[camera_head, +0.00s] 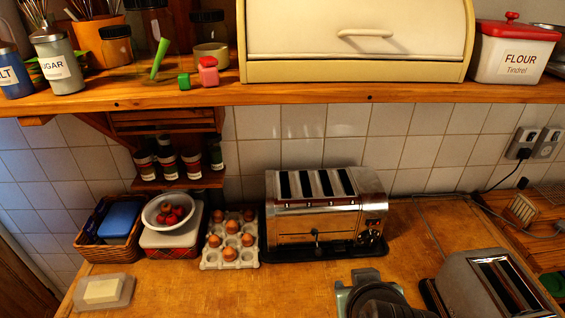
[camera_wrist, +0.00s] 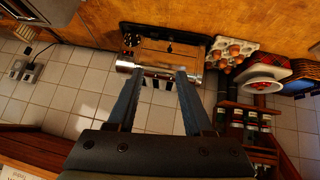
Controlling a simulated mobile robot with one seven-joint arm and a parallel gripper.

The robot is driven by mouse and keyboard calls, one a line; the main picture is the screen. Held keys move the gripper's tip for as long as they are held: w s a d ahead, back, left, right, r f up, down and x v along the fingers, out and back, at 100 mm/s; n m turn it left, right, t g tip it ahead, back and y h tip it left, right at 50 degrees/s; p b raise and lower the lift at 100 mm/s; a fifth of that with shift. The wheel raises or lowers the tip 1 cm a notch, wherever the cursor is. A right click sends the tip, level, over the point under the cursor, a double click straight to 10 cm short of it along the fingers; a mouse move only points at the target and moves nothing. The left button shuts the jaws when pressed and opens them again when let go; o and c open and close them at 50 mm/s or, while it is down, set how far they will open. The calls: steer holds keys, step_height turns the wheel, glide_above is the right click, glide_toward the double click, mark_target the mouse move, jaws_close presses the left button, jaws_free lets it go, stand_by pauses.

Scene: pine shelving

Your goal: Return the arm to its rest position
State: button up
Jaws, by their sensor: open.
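My gripper (camera_wrist: 159,72) shows in the wrist view with its two long fingers spread apart. Nothing is held between them. The wrist view is turned over, with the counter at the top. Beyond the fingertips is the silver toaster (camera_wrist: 165,50); I cannot tell how far away it is. In the head view the same four-slot toaster (camera_head: 318,225) stands on the counter against the tiles.
The wooden counter (camera_head: 200,290) has free room at front left. An egg tray (camera_head: 230,255), a bowl of red fruit (camera_head: 170,209), a basket (camera_head: 110,245) and a butter dish (camera_head: 102,291) stand left; another toaster (camera_head: 485,285) stands right. A shelf (camera_head: 300,94) with a bread bin (camera_head: 355,40) overhangs.

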steer(key=w+a+r+t+b, duration=0.25)
steer(key=w+r+t, duration=0.35)
steer(key=r, duration=0.6)
steer(key=s+a+r+t+b, duration=0.1)
steer(key=a+r+t, duration=0.25)
steer(key=r, duration=0.55)
steer(key=s+a+r+t+b, duration=0.1)
steer(key=s+a+r+t, duration=0.2)
steer(key=r, duration=0.6)
steer(key=s+a+r+t+y+b, duration=0.1)
steer(key=s+a+r+t, duration=0.2)
steer(key=s+r+t, duration=0.3)
step_height(320, 180, up, 4)
steer(key=shift+s+a+r+t, duration=0.1)
steer(key=shift+s+a+t, duration=0.25)
steer(key=shift+s, duration=0.25)
